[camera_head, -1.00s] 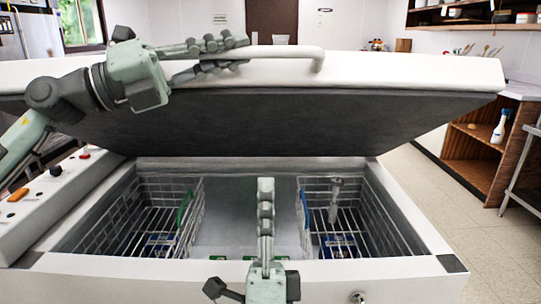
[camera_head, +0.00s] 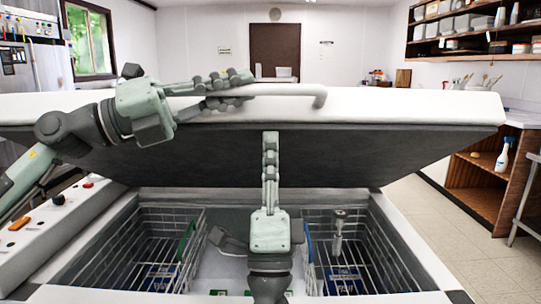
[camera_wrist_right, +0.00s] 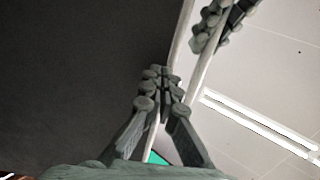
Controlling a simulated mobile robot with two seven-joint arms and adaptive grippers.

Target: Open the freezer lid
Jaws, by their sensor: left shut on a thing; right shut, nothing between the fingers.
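The freezer lid (camera_head: 400,108) is part-way raised, tilted with its front edge up and its dark underside (camera_head: 350,160) showing. It also shows in the right wrist view (camera_wrist_right: 80,80). My left gripper (camera_head: 225,92) is shut on the lid's pale bar handle (camera_head: 300,90) at the front edge. It also shows in the right wrist view (camera_wrist_right: 220,22). My right gripper (camera_head: 270,140) is shut and empty, pointing up in front of the lid's underside near its front edge. Whether its tips (camera_wrist_right: 160,75) touch the lid I cannot tell.
Inside the open freezer are wire baskets at left (camera_head: 155,240) and right (camera_head: 370,235). A control panel with knobs (camera_head: 50,225) lies on the left. A wooden shelf unit (camera_head: 480,190) with a spray bottle (camera_head: 503,155) stands at right.

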